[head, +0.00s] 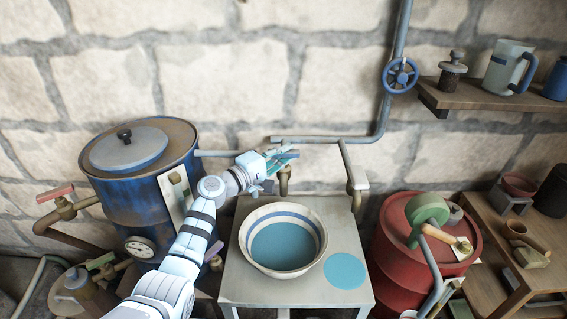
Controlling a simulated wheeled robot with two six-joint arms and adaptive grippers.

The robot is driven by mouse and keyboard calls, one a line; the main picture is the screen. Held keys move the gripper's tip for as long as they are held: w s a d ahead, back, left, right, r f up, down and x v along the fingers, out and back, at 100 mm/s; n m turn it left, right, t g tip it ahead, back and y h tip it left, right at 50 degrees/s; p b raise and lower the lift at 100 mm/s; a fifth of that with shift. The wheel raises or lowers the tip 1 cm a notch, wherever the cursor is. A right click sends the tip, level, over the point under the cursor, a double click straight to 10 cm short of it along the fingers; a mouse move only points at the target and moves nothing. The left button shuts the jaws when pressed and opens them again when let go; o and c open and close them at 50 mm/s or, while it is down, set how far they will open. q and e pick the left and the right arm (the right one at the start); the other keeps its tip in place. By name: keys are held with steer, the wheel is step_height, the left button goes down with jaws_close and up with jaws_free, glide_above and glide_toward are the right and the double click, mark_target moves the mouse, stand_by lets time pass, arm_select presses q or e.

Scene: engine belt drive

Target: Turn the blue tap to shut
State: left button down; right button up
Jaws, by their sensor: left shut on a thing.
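The blue tap (284,182) stands at the back of the grey table, above the bowl; its brass body shows below my gripper. Its blue handle (288,154) is partly hidden by the fingers. My left gripper (281,159) reaches in from the left and is shut on the handle. The handle's exact angle is hard to tell behind the fingers.
A striped bowl (246,236) of blue liquid sits on the grey table (232,290) beside a blue disc (345,271). A blue drum (127,205) is at left, a red drum (392,255) at right. A pale-handled tap (354,178) and blue wheel valve (400,75) are nearby.

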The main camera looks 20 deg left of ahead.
arm_select(q)
steer(key=c, duration=1.6)
jaws_free()
steer(key=shift+s, duration=0.1)
steer(key=v, duration=1.2)
steer(key=shift+f, duration=0.15)
